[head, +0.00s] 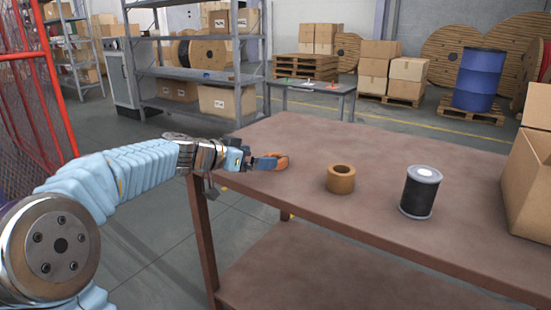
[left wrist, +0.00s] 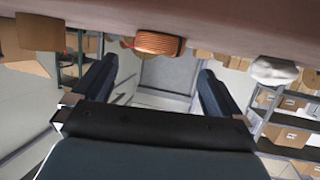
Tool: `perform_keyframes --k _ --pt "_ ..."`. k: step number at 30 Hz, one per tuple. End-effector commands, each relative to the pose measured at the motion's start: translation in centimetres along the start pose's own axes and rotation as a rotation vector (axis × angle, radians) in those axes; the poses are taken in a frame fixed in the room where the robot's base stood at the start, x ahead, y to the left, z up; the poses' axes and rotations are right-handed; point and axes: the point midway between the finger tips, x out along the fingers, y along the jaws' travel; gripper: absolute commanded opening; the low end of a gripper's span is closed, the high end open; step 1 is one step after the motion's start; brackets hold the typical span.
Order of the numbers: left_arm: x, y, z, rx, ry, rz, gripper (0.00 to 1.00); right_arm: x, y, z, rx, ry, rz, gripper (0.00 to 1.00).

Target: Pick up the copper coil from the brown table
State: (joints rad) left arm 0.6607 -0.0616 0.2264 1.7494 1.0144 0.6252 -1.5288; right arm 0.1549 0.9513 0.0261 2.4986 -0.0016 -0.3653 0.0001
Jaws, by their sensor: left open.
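The copper coil (head: 281,160) lies near the far left edge of the brown table (head: 380,155), partly hidden by my left gripper (head: 264,163). In the left wrist view, the ridged orange-brown coil (left wrist: 159,44) shows near the top, ahead of the gap between the fingers. My left gripper (left wrist: 157,70) is open, with its dark fingers spread and nothing held between them. In the head view the gripper is low over the table edge, close to the coil; contact cannot be told. My right gripper is not in view.
A brown tape roll (head: 341,180) and a black spool (head: 419,194) stand to the right on the table. A cardboard box (head: 530,175) is at the right edge. A pale lumpy thing (left wrist: 274,71) shows in the left wrist view. Table space behind the roll is clear.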

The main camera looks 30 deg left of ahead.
Motion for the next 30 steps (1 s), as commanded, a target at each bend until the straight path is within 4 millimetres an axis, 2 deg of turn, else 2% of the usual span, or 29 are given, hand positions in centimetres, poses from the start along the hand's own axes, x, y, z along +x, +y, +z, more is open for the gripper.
perform_keyframes --k 5,10,13,16,22,30 --pt "1.5 0.0 -0.2 -0.001 0.000 0.001 1.00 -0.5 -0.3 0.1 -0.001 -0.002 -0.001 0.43" --pt "4.1 0.1 -0.4 -0.004 -0.002 0.002 1.00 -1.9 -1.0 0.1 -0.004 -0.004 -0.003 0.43" --pt "5.5 0.1 -0.2 -0.002 -0.001 0.002 1.00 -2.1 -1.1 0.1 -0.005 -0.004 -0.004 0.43" --pt "6.1 0.1 -0.1 -0.001 0.000 0.000 1.00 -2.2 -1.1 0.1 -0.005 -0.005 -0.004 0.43" --pt "6.2 0.1 -0.1 0.000 0.000 -0.001 1.00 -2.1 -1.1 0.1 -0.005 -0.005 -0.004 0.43" --pt "6.2 0.1 -0.1 0.000 0.000 -0.001 0.59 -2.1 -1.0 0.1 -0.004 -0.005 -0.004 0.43"
